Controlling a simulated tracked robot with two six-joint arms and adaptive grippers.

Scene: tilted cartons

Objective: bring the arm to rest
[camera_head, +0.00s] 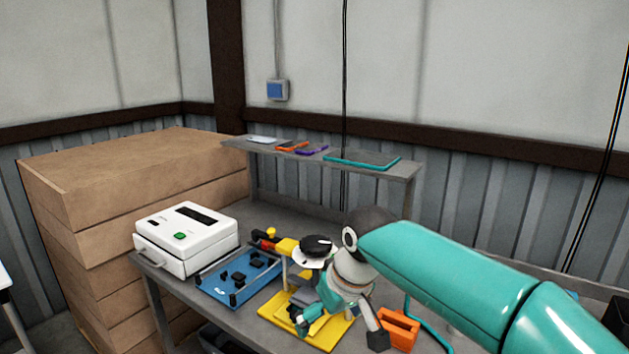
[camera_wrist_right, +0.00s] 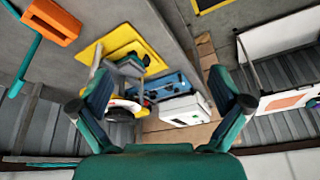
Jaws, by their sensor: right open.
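My right arm (camera_head: 450,265) is teal and comes in from the right in the head view, reaching over the table. My right gripper (camera_head: 338,328) is at its end, above the yellow base on the table. In the wrist view the right gripper (camera_wrist_right: 160,105) has its two teal fingers wide apart, open, with nothing held between them. The fingers partly hide the table things beyond. My left gripper does not show in either view.
The grey table (camera_head: 285,215) carries a white device (camera_head: 187,240), a blue board (camera_head: 235,278), a yellow base (camera_head: 325,338) with a stand, and an orange block (camera_head: 400,328). A raised shelf (camera_head: 345,170) stands behind. Stacked cartons (camera_head: 130,175) are at the left.

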